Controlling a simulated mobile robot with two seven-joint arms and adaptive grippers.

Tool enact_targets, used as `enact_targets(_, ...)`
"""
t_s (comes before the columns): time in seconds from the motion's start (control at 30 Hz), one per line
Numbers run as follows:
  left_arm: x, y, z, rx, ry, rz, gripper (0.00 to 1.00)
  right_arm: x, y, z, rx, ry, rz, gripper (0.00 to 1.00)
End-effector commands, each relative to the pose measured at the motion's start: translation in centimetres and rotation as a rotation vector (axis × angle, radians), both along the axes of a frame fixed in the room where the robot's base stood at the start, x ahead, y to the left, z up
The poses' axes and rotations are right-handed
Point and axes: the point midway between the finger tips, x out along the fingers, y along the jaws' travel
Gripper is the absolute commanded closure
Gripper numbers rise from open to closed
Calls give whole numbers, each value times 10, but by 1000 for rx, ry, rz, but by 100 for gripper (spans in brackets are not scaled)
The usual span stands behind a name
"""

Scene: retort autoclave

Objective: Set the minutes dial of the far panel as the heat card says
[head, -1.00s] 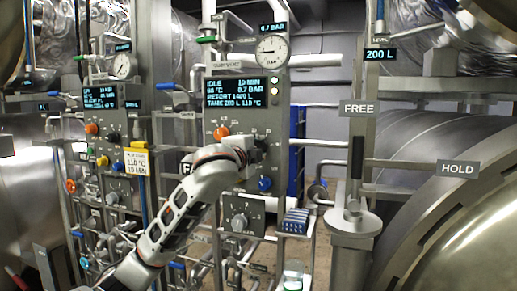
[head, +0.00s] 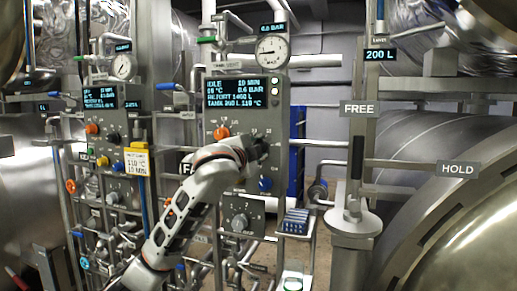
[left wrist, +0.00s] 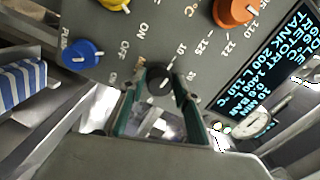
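The nearer, central panel (head: 215,90) has a screen reading IDLE, 10 MIN. Its black minutes dial (left wrist: 159,78) sits between my left gripper's fingertips (left wrist: 160,88) in the left wrist view, with marks such as 10 and 20 beside it. The fingers lie close on both sides of the dial and look shut on it. In the head view my left gripper (head: 258,149) covers that dial. A similar panel (head: 85,112) stands farther left. My right gripper does not show.
An orange temperature dial (left wrist: 236,10), a yellow knob (left wrist: 112,3) and a blue pump knob (left wrist: 82,54) are close to the gripper. A gauge (head: 272,51) is above the panel. A lever post (head: 357,160) with FREE and HOLD signs stands to the right.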

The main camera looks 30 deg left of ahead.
Motion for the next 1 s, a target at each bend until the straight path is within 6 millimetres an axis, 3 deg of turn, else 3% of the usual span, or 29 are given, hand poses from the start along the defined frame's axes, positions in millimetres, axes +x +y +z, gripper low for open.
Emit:
enact_targets(0.47, -7, -2, 0, 2, -1, -1, 58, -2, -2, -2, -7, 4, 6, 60)
enact_targets(1.0, -99, -24, 0, 1, -1, -2, 58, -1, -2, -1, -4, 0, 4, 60)
